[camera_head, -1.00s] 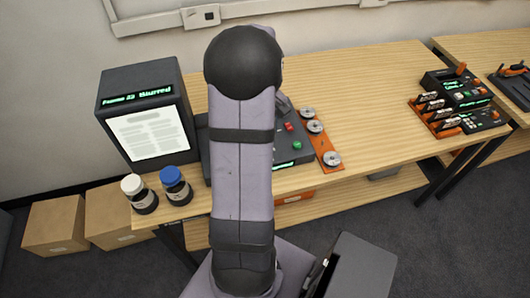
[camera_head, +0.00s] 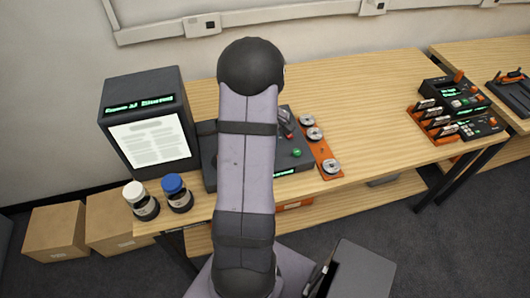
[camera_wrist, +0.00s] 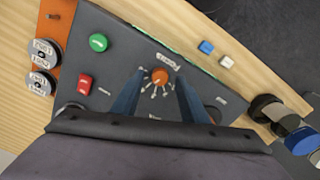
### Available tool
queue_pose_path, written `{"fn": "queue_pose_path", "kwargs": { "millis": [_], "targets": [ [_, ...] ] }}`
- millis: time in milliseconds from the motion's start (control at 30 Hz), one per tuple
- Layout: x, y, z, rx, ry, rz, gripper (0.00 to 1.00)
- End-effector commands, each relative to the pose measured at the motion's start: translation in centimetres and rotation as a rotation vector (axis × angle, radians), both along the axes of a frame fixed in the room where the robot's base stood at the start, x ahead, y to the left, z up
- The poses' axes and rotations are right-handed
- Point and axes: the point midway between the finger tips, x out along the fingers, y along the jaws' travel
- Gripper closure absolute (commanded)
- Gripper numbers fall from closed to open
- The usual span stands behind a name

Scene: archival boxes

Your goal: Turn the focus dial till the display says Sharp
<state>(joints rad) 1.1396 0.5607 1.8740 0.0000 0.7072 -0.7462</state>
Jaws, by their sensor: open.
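The microfilm-style reader (camera_head: 148,125) stands at the left of the table in the head view. Its green display (camera_head: 140,105) shows a frame label and a word that looks like "Blurred". The focus dial (camera_wrist: 160,76) is a small orange knob ringed by white marks on the dark control panel (camera_wrist: 125,55), with "Focus" printed beside it. My gripper (camera_wrist: 157,88) is open, with one finger on each side of the dial in the wrist view. I cannot tell whether the fingers touch it. In the head view my arm hides the dial and the gripper.
An orange strip (camera_head: 327,160) holds several metal reels. Bottles with white (camera_head: 134,190) and blue (camera_head: 172,184) caps stand near the front edge. The table's right-hand middle is clear.

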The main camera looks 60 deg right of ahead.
Motion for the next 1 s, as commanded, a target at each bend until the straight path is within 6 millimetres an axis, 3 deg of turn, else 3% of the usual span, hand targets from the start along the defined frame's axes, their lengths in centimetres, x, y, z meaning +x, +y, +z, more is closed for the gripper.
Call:
{"fn": "queue_pose_path", "kwargs": {
  "millis": [200, 467, 633, 1000],
  "targets": [
    [-0.02, 0.06, -1.2, 0.001, 0.001, 0.0, 0.6],
    [-0.01, 0.03, -1.28, 0.0, 0.0, 0.0, 0.6],
    [0.0, 0.02, -1.26, 0.0, 0.0, 0.0, 1.0],
    [0.02, 0.02, -1.2, 0.0, 0.0, -0.044, 1.0]
  ]
}}
